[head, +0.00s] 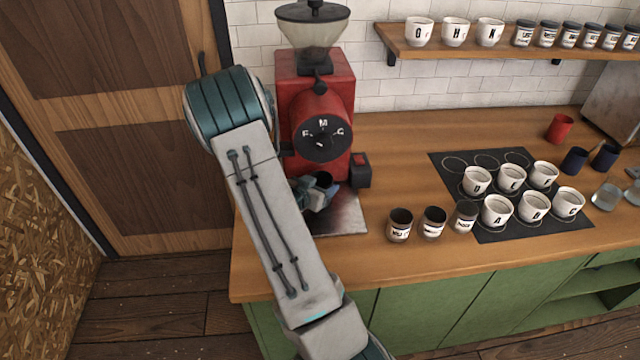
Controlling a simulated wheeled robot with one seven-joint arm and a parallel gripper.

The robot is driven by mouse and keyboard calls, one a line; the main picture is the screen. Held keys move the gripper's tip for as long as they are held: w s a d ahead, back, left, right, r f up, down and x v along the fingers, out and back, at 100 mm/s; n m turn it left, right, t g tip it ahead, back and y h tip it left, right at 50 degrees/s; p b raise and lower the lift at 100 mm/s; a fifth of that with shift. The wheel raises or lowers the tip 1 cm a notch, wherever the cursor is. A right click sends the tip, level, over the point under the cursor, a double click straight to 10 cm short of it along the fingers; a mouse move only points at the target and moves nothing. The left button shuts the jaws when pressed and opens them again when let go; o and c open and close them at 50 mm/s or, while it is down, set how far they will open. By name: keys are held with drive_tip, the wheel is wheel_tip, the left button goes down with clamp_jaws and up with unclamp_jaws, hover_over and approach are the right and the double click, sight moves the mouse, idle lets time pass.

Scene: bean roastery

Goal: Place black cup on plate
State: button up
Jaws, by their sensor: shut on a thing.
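A red grinder (318,120) stands on the wooden counter with a flat grey metal plate (348,218) at its foot. My gripper (318,192) is low in front of the grinder, over the plate. It is shut on a small dark cup, the black cup (323,179), whose dark open top shows upright. My arm and gripper hide most of the cup. I cannot tell whether its base touches the plate or is just above it.
Three labelled canisters (432,223) stand right of the plate. Further right, white lettered cups (497,211) stand on a dark mat (448,163), with blue cups (575,160), a red cup (560,128) and glass vessels (607,196) beyond. A shelf (400,42) hangs above.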

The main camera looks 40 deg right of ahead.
drive_tip(key=shift+f, duration=0.2)
drive_tip(key=shift+f, duration=0.1)
drive_tip(key=o, duration=1)
drive_tip(key=shift+o, duration=0.2)
